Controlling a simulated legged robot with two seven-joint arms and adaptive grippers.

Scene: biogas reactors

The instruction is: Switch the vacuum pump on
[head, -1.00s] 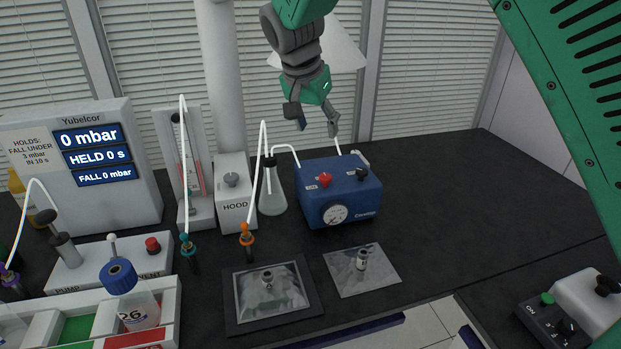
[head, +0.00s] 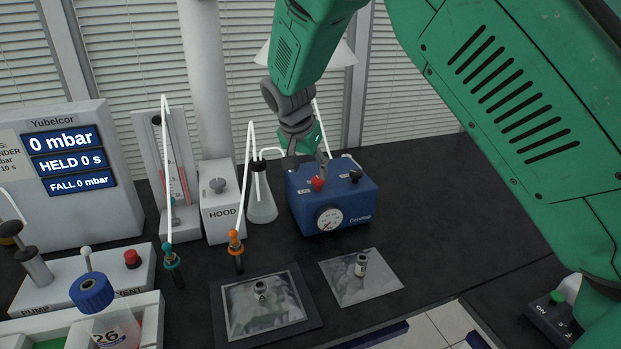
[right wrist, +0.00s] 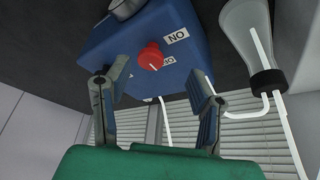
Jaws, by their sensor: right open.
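The vacuum pump is a blue box (head: 350,207) on the black bench, with a round dial gauge (head: 329,218) on its front. A red knob (head: 318,183) sits on its top, and a black knob (head: 355,176) is to the right. My left gripper is not in view.
A glass flask (head: 261,205) with white tubing stands left of the pump. Further left are the HOOD box (head: 222,213), a tube stand (head: 168,180) and the Yubelcor display (head: 70,170) reading 0 mbar. The bench right of the pump is clear.

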